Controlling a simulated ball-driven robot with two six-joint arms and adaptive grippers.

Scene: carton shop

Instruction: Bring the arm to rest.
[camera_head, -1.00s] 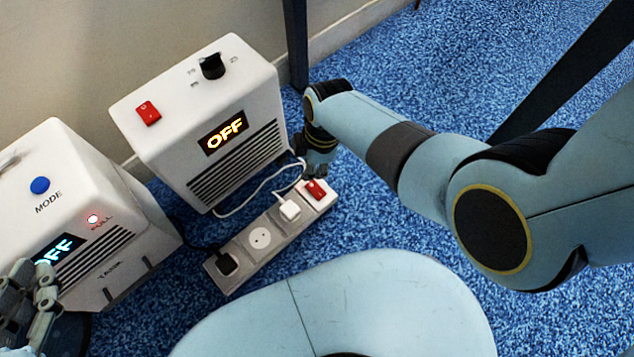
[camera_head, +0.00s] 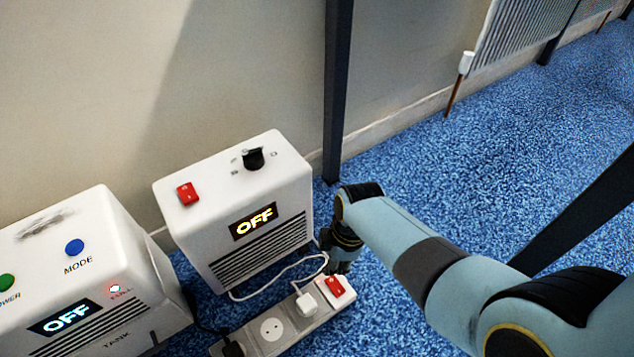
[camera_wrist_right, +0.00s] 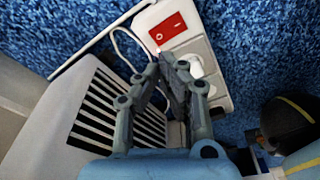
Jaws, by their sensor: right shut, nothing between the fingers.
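My right arm comes in from the right in the head view. Its gripper (camera_head: 343,266) hangs just behind the red-switch end of a white power strip (camera_head: 298,328). In the right wrist view the right gripper (camera_wrist_right: 172,62) has its fingers together with nothing between them, near the strip's red rocker switch (camera_wrist_right: 166,27). Whether the fingertips touch the strip I cannot tell. My left gripper is out of the head view.
A white heater-like box (camera_head: 232,205) with a black knob, red switch and "OFF" display stands left of the gripper. Another white box (camera_head: 80,275), also "OFF", stands further left. A dark post (camera_head: 337,90) rises behind. Blue carpet (camera_head: 440,170) is open at the right.

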